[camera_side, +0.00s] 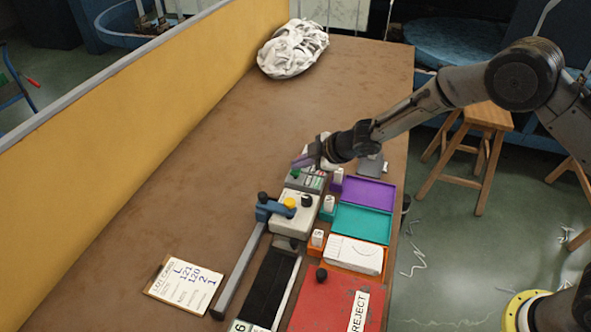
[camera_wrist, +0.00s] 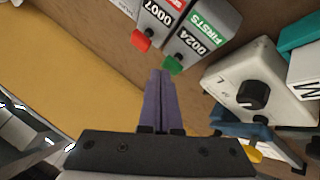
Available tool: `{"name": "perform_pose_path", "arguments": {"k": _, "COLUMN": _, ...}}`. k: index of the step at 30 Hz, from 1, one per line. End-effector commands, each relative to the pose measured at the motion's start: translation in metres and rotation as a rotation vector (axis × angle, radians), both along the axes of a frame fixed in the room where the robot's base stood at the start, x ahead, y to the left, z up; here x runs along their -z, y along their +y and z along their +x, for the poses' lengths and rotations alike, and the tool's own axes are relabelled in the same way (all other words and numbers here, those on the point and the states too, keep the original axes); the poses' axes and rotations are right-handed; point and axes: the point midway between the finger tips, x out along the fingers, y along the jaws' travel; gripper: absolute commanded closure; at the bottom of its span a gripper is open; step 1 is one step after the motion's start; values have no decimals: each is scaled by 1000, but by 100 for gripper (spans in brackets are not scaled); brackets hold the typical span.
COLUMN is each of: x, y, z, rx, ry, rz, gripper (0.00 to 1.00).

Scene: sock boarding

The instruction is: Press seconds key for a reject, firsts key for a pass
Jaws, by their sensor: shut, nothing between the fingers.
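Two grey counters stand side by side in the wrist view. The firsts counter (camera_wrist: 205,38) has a green label, reads 0024 and carries a green key (camera_wrist: 173,65). The seconds counter (camera_wrist: 160,14) reads 0007 and carries a red key (camera_wrist: 141,40). My gripper (camera_wrist: 160,76) is shut and empty, its purple fingertips just short of the green key; contact is not clear. In the side view my gripper (camera_side: 303,160) is over the counters, near the green key (camera_side: 295,173). A red board marked REJECT (camera_side: 335,292) lies in front, beside a black strip (camera_side: 268,285).
A white box with a black knob (camera_side: 296,217) and blue lever stands by the counters. Purple (camera_side: 367,192), teal (camera_side: 362,224) and orange (camera_side: 371,267) trays line the right edge. A lot card (camera_side: 186,286) and white heap (camera_side: 293,47) lie apart. The table's middle is clear.

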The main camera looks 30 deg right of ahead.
Motion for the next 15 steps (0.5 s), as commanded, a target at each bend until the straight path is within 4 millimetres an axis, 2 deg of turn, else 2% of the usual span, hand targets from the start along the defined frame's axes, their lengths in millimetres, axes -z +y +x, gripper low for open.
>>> {"name": "perform_pose_path", "arguments": {"k": 15, "x": 7, "y": 0, "z": -1, "rx": 0, "ry": 3, "rz": -1, "gripper": 100}}
